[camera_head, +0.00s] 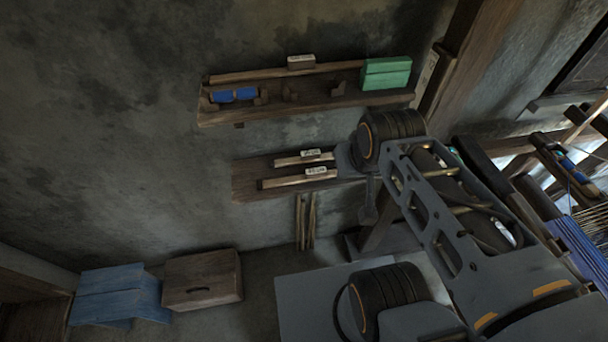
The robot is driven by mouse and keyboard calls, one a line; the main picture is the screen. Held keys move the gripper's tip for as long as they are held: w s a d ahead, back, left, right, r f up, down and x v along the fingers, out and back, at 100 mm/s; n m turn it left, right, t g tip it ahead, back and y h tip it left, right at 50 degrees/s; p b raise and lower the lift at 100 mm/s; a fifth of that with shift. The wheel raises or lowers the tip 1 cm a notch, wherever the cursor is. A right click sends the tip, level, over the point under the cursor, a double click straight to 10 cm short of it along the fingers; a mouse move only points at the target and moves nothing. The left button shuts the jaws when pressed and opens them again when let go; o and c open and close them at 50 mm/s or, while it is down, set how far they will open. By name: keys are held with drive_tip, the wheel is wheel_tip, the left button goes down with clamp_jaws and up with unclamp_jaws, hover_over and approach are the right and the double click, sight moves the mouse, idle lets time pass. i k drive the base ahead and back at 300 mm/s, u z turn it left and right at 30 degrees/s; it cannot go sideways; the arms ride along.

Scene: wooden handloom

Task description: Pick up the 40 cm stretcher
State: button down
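Two pale wooden bars with small white labels lie on the lower wall shelf (245,182). The rear bar (290,161) is partly behind the front bar's level, and the front bar (285,182) lies nearer the shelf's edge. The labels are too small to read surely, so I cannot tell which bar is the 40 cm stretcher. My arm rises at the right, and its elbow covers the right end of this shelf. I cannot make out my gripper's fingers; they are not visible past the elbow.
The upper shelf (220,117) holds a long wooden bar (270,75), blue items (235,95) and a green block (386,73). Thin sticks (306,222) lean below. A blue stool (120,295) and wooden box (202,279) stand at lower left. A loom (575,190) is at right.

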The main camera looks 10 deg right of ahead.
sight(320, 173)
drive_tip(key=z, duration=1.55)
drive_tip(key=k, duration=1.1)
drive_tip(key=u, duration=2.15)
drive_tip(key=i, duration=1)
drive_tip(key=u, duration=0.05)
